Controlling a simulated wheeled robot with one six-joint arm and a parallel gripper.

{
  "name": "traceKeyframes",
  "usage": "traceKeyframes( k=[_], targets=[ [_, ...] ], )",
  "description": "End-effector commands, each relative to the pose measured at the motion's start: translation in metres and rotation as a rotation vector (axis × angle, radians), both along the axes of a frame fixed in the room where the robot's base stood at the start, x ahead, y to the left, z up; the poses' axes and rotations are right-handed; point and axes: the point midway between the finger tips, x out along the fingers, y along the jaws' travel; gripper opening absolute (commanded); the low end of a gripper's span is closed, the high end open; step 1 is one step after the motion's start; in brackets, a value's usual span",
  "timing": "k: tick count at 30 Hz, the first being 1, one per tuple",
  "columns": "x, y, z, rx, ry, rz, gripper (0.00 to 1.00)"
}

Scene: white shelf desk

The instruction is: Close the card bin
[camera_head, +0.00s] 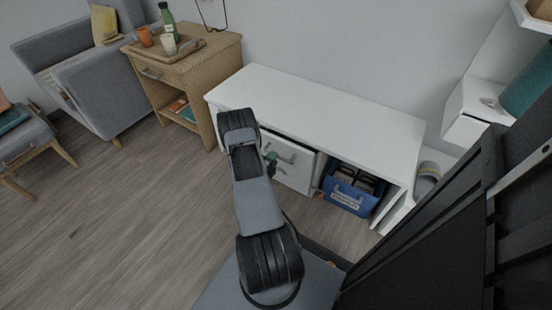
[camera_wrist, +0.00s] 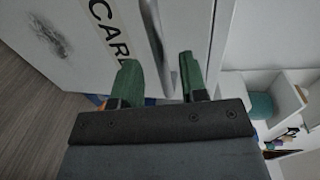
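The card bin's white front (camera_head: 294,174) is in the left-middle of the desk's lower opening in the head view. It seems to stand out a little from the desk front. In the wrist view the white front (camera_wrist: 190,25) shows part of a black-lettered label starting "CAR" and a grey bar handle (camera_wrist: 157,45). My gripper (camera_wrist: 160,82) has two green fingers, spread apart, with the handle's lower end between them. I cannot tell whether they touch it. In the head view my gripper (camera_head: 271,160) is at the front's left part, partly hidden by my arm.
The white desk (camera_head: 320,105) has a clear top. A blue bin (camera_head: 346,197) with dark contents stands right of the white front. A wooden side table (camera_head: 190,75) with a tray is to the left. Open wooden floor (camera_head: 130,220) lies left of my arm.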

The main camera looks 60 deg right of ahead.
Motion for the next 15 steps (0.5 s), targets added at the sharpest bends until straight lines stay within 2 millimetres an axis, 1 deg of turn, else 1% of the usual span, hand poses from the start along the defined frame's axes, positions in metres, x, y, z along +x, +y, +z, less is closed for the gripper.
traceKeyframes(
  k=[1,3,6,10,15],
  targets=[
    [0.0,-0.007,-0.002,-0.001,-0.002,-0.003,0.4],
    [0.0,-0.014,-0.003,0.0,-0.003,-0.002,0.4],
    [0.0,-0.02,-0.003,0.0,-0.001,-0.001,0.4],
    [0.0,-0.025,-0.003,-0.001,-0.001,-0.001,0.4],
    [0.0,-0.026,-0.003,0.0,0.0,0.0,0.4]
  ],
)
